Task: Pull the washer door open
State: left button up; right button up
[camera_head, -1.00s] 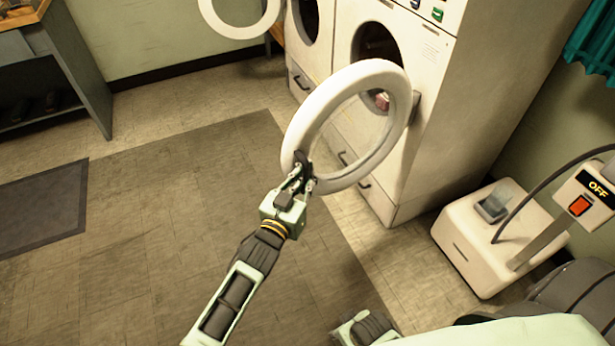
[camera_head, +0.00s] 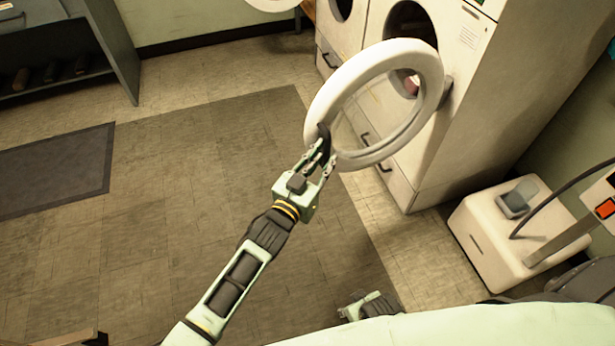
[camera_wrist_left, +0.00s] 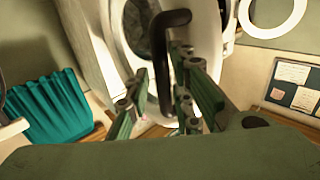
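The washer door (camera_head: 425,112) is a thick white ring swung well out from the white washer (camera_head: 445,45), whose round opening is bare. Its hinge side meets the washer's front at the right. My left gripper (camera_head: 325,158) is at the door's free edge, on the dark door handle (camera_head: 324,140). In the left wrist view the handle (camera_wrist_left: 161,60) runs down between the two fingers (camera_wrist_left: 163,85), which are close on both sides of it. My right gripper (camera_head: 365,305) is low in the head view, partly hidden and away from the door.
A second washer (camera_head: 338,35) stands to the left, with another white ring door (camera_head: 272,3) at the top edge. A white floor unit (camera_head: 490,235) stands at the right. A dark mat (camera_head: 60,170) lies left. The floor between is clear.

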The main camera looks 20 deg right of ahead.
pick_arm(q)
jog(key=v, duration=1)
jog(key=shift+a, duration=0.25)
pick_arm(e)
jog(key=shift+d, duration=0.1)
